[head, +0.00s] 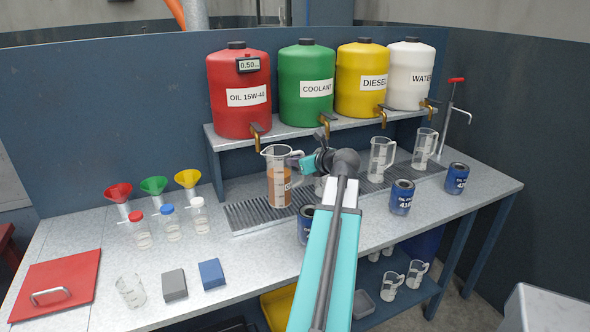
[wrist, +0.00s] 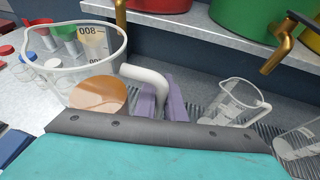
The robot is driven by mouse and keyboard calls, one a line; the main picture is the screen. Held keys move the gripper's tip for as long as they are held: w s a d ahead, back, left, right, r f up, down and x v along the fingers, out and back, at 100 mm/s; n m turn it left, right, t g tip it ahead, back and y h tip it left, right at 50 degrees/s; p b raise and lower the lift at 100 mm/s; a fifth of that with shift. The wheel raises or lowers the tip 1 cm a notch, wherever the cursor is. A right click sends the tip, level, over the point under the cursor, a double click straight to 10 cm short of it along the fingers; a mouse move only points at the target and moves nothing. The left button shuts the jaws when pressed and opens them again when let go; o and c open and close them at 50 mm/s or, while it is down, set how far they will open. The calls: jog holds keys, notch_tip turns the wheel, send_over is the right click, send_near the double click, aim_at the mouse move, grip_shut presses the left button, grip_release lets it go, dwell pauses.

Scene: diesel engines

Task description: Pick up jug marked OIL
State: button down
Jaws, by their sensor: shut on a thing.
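A clear jug with amber liquid (head: 278,188) is upright below the red tank's tap, over the left part of the grated drip tray (head: 247,217). Dark lettering on its side is partly hidden and too small to read for sure. My gripper (head: 299,162) is at the jug's right side, shut on its handle. In the wrist view the purple finger pads of my gripper (wrist: 163,97) are around the pale handle (wrist: 146,77), and the jug's wide rim and liquid (wrist: 98,94) show at left. I cannot tell whether its base touches the grate.
Red OIL 15W-40 (head: 238,112), green, yellow and white tanks stand on a shelf with brass taps. Clear jugs (head: 380,160) and blue cans (head: 402,198) stand to the right. Funnels, small bottles (head: 141,232), a beaker and blocks are at left. The bench's front middle is fairly clear.

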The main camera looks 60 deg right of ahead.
jog(key=shift+r, duration=2)
